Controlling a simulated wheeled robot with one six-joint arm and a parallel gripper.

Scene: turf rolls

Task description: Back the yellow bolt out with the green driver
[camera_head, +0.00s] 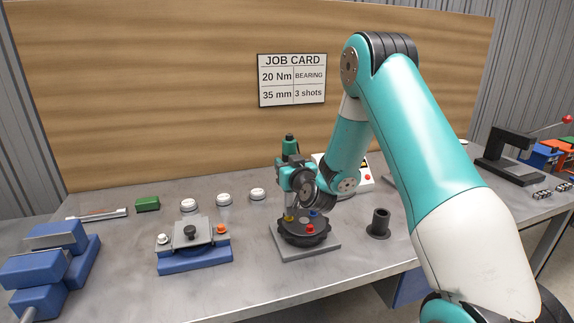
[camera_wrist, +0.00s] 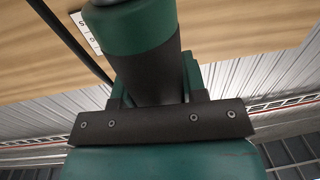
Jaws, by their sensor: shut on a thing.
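The green driver (camera_head: 290,145) stands upright in my gripper (camera_head: 292,172), its green and black top rising above the jaws. In the wrist view, the green and dark driver body (camera_wrist: 146,65) fills the middle above my gripper's dark bar (camera_wrist: 160,122). My gripper is shut on the driver over the left side of a round black fixture (camera_head: 302,236). The yellow bolt (camera_head: 289,215) is at the fixture's left, just under the driver. I cannot tell whether the driver tip touches it. A red bolt (camera_head: 310,229) and a blue bolt (camera_head: 314,212) are also on the fixture.
The fixture sits on a grey plate (camera_head: 318,249). A dark cylindrical holder (camera_head: 379,222) stands to its right. A blue clamping fixture (camera_head: 194,259) stands left, with several white round pieces behind it. A blue vise (camera_head: 45,270) is far left. Bare bench lies between these.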

